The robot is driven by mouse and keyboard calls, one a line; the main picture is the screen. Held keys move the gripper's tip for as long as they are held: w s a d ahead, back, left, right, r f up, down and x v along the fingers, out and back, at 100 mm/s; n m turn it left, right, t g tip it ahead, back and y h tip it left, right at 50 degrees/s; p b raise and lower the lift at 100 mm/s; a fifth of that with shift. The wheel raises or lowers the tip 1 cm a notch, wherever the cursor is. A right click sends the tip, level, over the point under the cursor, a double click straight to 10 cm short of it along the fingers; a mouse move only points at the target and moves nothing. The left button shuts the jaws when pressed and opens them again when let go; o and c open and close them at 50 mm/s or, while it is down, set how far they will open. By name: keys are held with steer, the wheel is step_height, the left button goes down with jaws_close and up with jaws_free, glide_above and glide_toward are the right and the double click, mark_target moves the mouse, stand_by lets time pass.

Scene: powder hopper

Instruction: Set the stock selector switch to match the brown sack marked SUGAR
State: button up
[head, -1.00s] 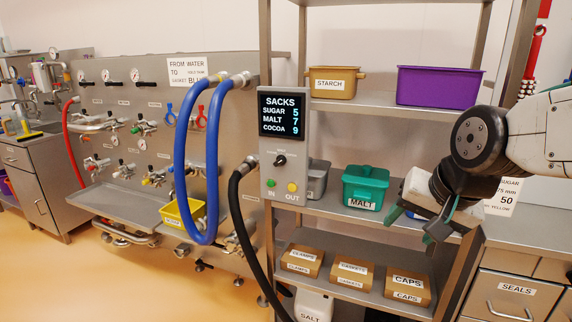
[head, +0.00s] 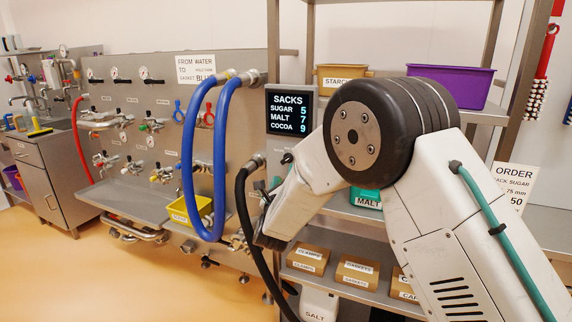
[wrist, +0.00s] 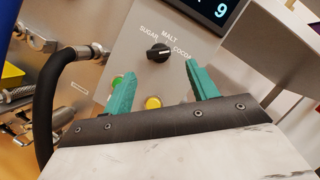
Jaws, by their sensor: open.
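The stock selector switch (wrist: 158,52) is a black knob on a grey panel (wrist: 128,52), with SUGAR, MALT and COCOA labels around it in the wrist view. Its handle lies roughly crosswise there; I cannot tell for certain which label it points to. My gripper (wrist: 158,76) is open, its two teal fingers apart and empty, just short of the knob. In the head view my arm covers much of the panel; the knob (head: 287,158) shows at the arm's edge. No brown SUGAR sack is visible.
A yellow button (wrist: 152,102) and a green button (wrist: 117,82) sit below the knob, close to my fingers. The display (head: 290,110) reads SUGAR 5, MALT 7, COCOA 9. A black hose (head: 243,195) hangs left of the panel. An order card (head: 513,187) mentions sugar.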

mark_target(286, 162)
steer(key=shift+m, duration=0.4)
steer(key=x, duration=0.7)
steer(key=shift+w, duration=0.25)
steer(key=c, duration=1)
